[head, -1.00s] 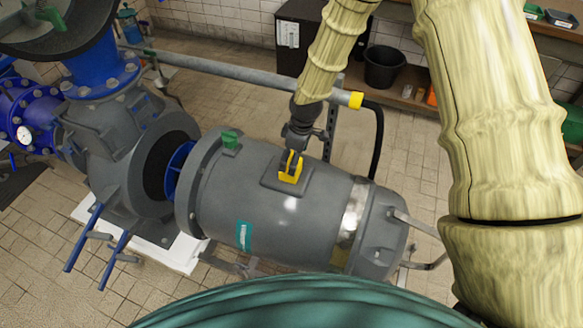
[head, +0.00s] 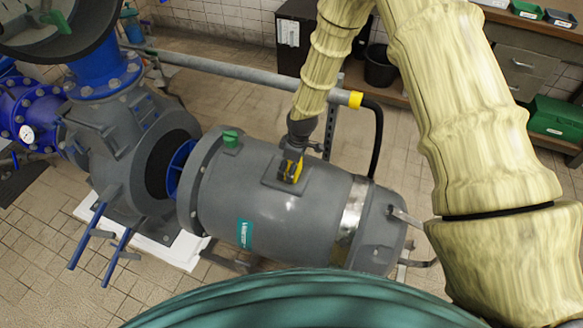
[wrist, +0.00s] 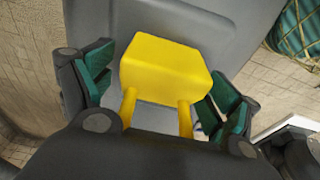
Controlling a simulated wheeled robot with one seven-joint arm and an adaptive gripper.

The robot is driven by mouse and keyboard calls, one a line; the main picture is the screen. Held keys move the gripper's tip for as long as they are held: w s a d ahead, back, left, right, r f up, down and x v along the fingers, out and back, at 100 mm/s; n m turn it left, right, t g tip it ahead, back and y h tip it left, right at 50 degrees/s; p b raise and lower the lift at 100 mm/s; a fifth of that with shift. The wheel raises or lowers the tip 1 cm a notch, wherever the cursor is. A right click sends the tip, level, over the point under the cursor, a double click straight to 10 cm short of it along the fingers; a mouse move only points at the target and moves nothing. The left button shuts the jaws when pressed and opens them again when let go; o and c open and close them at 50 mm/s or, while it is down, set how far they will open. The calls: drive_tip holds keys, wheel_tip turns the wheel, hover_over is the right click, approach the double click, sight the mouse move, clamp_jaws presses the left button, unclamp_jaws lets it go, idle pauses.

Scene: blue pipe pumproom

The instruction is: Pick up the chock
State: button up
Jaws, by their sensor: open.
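The yellow chock (wrist: 165,70) sits on the flat raised pad on top of the grey motor housing. In the head view the chock (head: 290,172) is partly covered by my gripper (head: 291,165). In the wrist view my gripper (wrist: 160,100) is open, with one green-padded finger to the left of the chock and one to the right. Gaps show between the pads and the chock's block. Two yellow prongs of the chock run toward the gripper's palm, and their ends are hidden behind it.
The grey motor housing (head: 270,215) lies beside the valve body (head: 135,150) with its blue handles. A green block (head: 230,138) sits on the housing's left end. A grey rail (head: 240,77) with a yellow end runs behind. A black bucket (head: 381,67) stands at the back.

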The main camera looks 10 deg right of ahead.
drive_tip(key=c, duration=1.4)
